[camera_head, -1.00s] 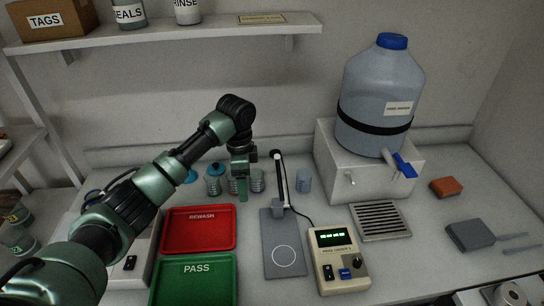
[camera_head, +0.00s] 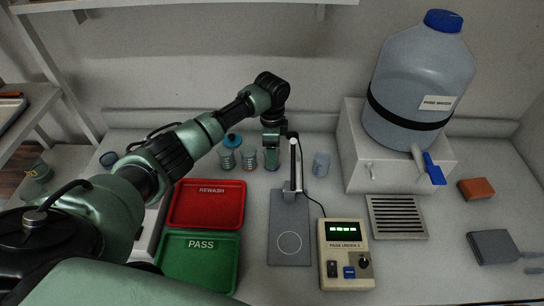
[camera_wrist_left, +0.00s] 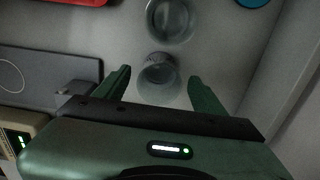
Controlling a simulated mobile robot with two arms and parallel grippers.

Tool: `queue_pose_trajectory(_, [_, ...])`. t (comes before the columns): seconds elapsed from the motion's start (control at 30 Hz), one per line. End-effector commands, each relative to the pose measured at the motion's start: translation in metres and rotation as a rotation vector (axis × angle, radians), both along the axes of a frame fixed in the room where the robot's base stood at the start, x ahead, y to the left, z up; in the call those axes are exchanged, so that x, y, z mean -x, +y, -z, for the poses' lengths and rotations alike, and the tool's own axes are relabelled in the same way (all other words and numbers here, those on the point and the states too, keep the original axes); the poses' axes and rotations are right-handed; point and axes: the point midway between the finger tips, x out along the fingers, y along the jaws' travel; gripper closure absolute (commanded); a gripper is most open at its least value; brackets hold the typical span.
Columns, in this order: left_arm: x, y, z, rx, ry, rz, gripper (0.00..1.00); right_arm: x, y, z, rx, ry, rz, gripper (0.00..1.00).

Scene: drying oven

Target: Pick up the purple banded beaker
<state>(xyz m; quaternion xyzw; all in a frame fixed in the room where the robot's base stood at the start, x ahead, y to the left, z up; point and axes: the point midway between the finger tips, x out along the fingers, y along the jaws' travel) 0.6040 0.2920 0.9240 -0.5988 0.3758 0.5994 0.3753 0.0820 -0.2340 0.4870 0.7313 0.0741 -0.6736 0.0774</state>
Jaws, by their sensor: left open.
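Several clear glass beakers stand in a row at the back of the bench: a left one (camera_head: 227,158), one with an orange-looking band (camera_head: 249,161) and a right one (camera_head: 271,161). I cannot make out a purple band on any with certainty. My left gripper (camera_head: 271,148) points down at the right one of the row, partly covering it. In the left wrist view the open fingers (camera_wrist_left: 160,88) stand on either side of a beaker (camera_wrist_left: 158,72), with gaps visible; its height relative to them is unclear. Another beaker (camera_wrist_left: 172,18) is farther off. My right gripper is not in view.
A separate beaker (camera_head: 321,165) stands right of the upright probe on the grey plate (camera_head: 289,250). Red (camera_head: 207,222) and green (camera_head: 200,282) trays lie in front. The meter (camera_head: 345,273), drain grille (camera_head: 397,217) and big water jug (camera_head: 420,80) are at right.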

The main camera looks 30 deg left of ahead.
Motion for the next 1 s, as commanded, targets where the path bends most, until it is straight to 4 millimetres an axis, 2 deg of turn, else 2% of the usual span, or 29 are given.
queue_pose_trajectory(0.1, [0.0006,-0.0005,0.0099,0.0,0.001,0.001,0.3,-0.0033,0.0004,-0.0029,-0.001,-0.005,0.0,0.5])
queue_pose_trajectory(0.33, [0.0004,-0.0003,0.0119,0.0,0.0,0.002,0.3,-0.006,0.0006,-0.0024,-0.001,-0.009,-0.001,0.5])
queue_pose_trajectory(0.37, [0.0003,-0.0003,0.0119,0.0,0.0,0.002,0.36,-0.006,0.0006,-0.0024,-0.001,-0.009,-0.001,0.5])
queue_pose_trajectory(0.5, [0.0003,-0.0001,0.0116,0.0,-0.001,0.001,0.74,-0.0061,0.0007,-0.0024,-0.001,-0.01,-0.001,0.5])
queue_pose_trajectory(0.6, [0.0003,-0.0001,0.0116,0.0,-0.001,0.001,1.0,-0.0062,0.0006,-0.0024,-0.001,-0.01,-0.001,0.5])
queue_pose_trajectory(1.0, [-0.0003,-0.0001,0.008,0.0,-0.002,0.001,1.0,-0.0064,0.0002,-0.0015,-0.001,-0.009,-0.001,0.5])
